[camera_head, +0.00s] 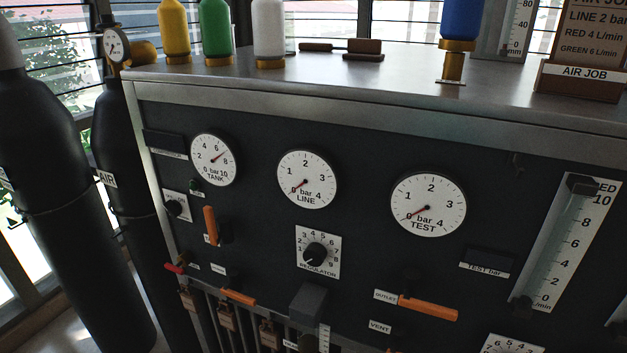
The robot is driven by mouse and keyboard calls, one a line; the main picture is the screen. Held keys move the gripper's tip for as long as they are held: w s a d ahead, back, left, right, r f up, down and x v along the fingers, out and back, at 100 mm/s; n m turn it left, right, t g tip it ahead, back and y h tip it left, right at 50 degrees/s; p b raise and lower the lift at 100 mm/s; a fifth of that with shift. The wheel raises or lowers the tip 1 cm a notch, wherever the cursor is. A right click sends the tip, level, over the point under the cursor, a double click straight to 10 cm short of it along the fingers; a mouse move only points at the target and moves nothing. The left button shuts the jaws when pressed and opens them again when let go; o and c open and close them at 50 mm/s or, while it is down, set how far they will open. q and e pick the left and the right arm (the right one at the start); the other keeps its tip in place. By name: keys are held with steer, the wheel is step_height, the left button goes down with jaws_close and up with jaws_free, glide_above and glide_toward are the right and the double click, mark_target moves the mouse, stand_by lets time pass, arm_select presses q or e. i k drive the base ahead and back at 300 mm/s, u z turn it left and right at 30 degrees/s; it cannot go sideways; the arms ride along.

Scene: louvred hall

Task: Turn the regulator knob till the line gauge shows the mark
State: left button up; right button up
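The regulator knob (316,254) is a black round knob on a white numbered plate, in the middle of the dark panel. Its exact setting is too small to read. The line gauge (307,179) is a white dial above it, scaled 0 to 4 bar. Its red needle points to the lower left, at or close to 0. A separate mark on the dial cannot be made out. A brown job card (590,40) at the upper right reads "LINE 2 bar". Neither of my grippers is in view.
The tank gauge (213,160) reads between 6 and 8; the test gauge (428,204) is near 0. Orange levers stand at the left (210,225) and beside OUTLET (428,308). A dark block (308,304) sits below the regulator. Black cylinders (65,200) stand left.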

mark_target(315, 255)
steer(key=k, duration=1.25)
steer(key=z, duration=0.8)
steer(key=i, duration=1.15)
steer(key=u, duration=0.2)
